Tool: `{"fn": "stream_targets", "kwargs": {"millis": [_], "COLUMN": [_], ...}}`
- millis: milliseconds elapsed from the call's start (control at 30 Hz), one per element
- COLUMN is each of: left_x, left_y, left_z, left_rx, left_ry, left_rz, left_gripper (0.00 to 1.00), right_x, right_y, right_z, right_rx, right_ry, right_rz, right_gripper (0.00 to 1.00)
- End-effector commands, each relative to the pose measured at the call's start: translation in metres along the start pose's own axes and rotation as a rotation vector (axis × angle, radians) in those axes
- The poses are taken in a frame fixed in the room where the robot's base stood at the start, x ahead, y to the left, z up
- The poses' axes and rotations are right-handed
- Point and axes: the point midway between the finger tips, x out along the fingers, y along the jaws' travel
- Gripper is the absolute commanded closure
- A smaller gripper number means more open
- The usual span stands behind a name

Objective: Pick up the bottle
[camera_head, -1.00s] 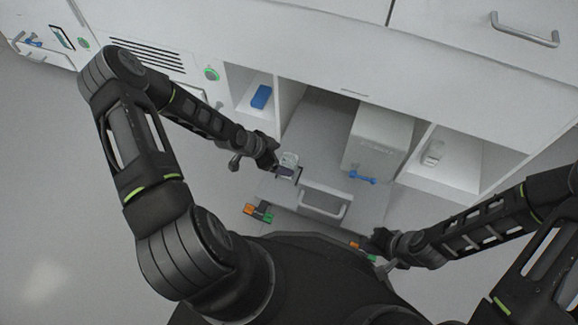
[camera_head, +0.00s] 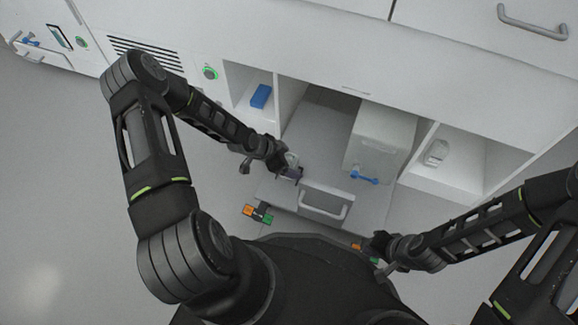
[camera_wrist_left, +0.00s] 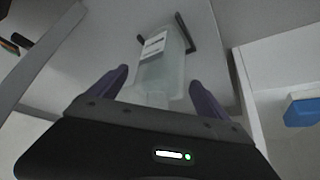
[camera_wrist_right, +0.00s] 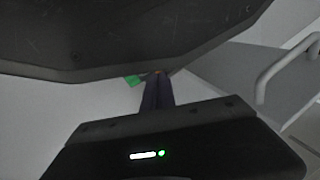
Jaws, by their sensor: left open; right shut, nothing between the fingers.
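The bottle (camera_wrist_left: 160,65) is pale and translucent with a white label. In the left wrist view it lies between the two purple fingers of my left gripper (camera_wrist_left: 158,80), with a gap on both sides. My left gripper is open around it and not closed on it. In the head view the bottle (camera_head: 292,159) is small and partly hidden by my left gripper (camera_head: 290,172). My right gripper (camera_wrist_right: 157,92) is shut and empty, away from the bottle, low at the right near my body.
The bottle is by a pulled-out drawer or tray with a grey handle (camera_head: 323,203). A white box-shaped container with a blue tap (camera_head: 364,177) stands to its right. A blue block (camera_head: 261,96) sits in the left compartment. A white item (camera_head: 436,153) is in the right compartment.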

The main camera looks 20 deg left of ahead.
Motion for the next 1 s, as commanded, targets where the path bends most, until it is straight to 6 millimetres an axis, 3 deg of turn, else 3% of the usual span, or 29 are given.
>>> {"fn": "stream_targets", "kwargs": {"millis": [167,1000], "left_x": [-0.0001,-0.0001], "left_y": [-0.0001,-0.0002], "left_z": [0.0000,0.0000], "left_rx": [0.000,0.000], "left_ry": [0.000,0.000], "left_rz": [0.000,0.000], "left_gripper": [0.17,0.86], "right_x": [0.0000,0.0000], "right_y": [0.0000,0.0001], "right_z": [-0.0001,0.0000], "right_rx": [0.000,0.000], "right_ry": [0.000,0.000], "right_rz": [0.000,0.000], "right_gripper": [1.00,1.00]}}
